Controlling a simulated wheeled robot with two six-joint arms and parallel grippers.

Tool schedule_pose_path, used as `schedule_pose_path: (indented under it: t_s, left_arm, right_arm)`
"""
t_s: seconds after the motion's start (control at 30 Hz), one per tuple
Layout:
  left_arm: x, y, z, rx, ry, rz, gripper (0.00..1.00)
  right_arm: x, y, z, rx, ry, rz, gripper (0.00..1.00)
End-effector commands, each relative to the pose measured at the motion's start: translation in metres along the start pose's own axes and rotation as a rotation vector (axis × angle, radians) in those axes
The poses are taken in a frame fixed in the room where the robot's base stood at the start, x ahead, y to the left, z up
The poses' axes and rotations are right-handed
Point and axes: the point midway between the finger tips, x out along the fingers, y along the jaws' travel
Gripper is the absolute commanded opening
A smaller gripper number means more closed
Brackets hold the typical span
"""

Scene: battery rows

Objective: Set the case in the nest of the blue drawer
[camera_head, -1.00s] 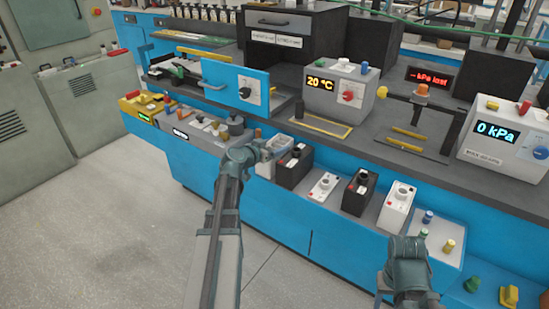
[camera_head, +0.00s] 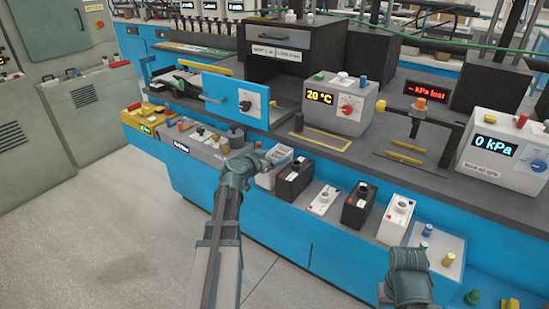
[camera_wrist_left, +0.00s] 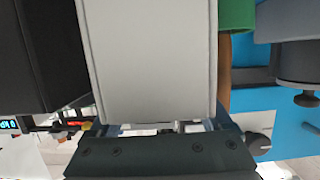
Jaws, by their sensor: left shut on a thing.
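My left gripper (camera_head: 262,163) is at the front of the bench, beside the left end of a row of battery-like boxes. In the left wrist view, the left gripper (camera_wrist_left: 165,128) is shut on a light grey box-shaped case (camera_wrist_left: 150,60). The case is mostly hidden by the gripper in the head view, where a pale box (camera_head: 281,156) shows just behind the fingers. A blue drawer front (camera_head: 236,97) with a dial stands out from the bench; its inside is mostly hidden. My right gripper (camera_head: 409,280) is low at right, its fingers hidden.
Black and white boxes, including a black one (camera_head: 294,178) and a white one (camera_head: 397,217), line the lower ledge. A temperature box (camera_head: 338,103) and a pressure box (camera_head: 500,143) stand on the worktop. A yellow frame (camera_head: 320,138) lies flat there. Floor at left is clear.

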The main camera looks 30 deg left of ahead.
Motion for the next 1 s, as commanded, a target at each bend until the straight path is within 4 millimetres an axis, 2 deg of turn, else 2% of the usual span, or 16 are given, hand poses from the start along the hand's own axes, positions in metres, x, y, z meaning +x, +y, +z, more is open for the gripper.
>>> schedule_pose_path:
  t_s: [0.57, 1.0]
  left_arm:
    - [-0.021, 0.000, -0.067, -0.001, 0.001, 0.000, 0.00]
    - [-0.040, 0.000, -0.130, -0.001, 0.001, 0.000, 0.00]
  right_arm:
    - [-0.069, 0.007, 0.004, 0.000, 0.000, 0.000, 0.50]
    - [-0.135, 0.013, 0.008, 0.000, 0.000, 0.000, 0.50]
